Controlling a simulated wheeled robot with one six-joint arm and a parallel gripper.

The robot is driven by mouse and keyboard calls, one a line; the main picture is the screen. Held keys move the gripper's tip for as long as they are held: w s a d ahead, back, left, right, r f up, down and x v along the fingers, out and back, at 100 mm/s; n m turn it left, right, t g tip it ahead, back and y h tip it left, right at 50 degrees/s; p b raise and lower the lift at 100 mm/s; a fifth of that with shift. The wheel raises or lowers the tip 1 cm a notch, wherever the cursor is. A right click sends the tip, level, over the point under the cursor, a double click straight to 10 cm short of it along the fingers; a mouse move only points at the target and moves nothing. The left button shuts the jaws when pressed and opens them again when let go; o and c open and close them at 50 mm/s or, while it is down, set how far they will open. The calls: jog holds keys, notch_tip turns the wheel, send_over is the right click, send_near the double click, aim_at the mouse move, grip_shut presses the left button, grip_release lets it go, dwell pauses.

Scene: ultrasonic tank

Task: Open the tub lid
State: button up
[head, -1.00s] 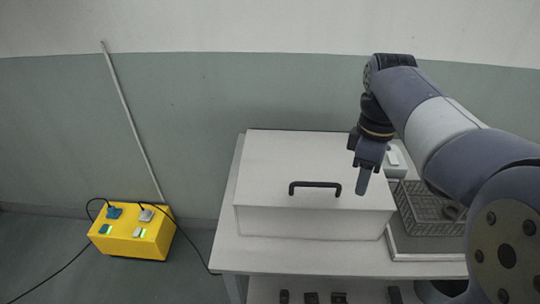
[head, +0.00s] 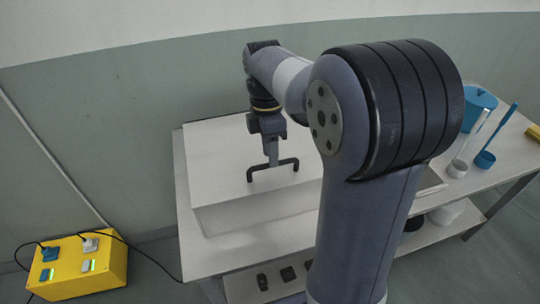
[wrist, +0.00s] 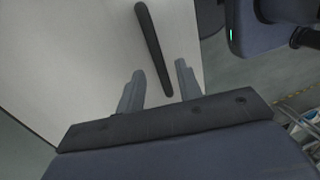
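The white tub (head: 255,212) stands on the table with its flat lid (head: 215,155) down. A black bar handle (head: 290,163) is fixed on the lid near its front edge. The handle's near end lies between the fingers. I cannot tell whether either finger touches it.
A yellow power box (head: 75,268) with plugs and cables sits on the floor at left. A blue container (head: 478,108), a white ladle (head: 458,167) and a blue ladle (head: 486,158) are on the table at right. Dark small items (head: 288,273) lie on the lower shelf.

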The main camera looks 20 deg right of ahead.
jog(key=shift+s+f, duration=0.15)
jog(key=shift+f, duration=0.65)
jog(key=shift+c, duration=0.3)
grip_shut()
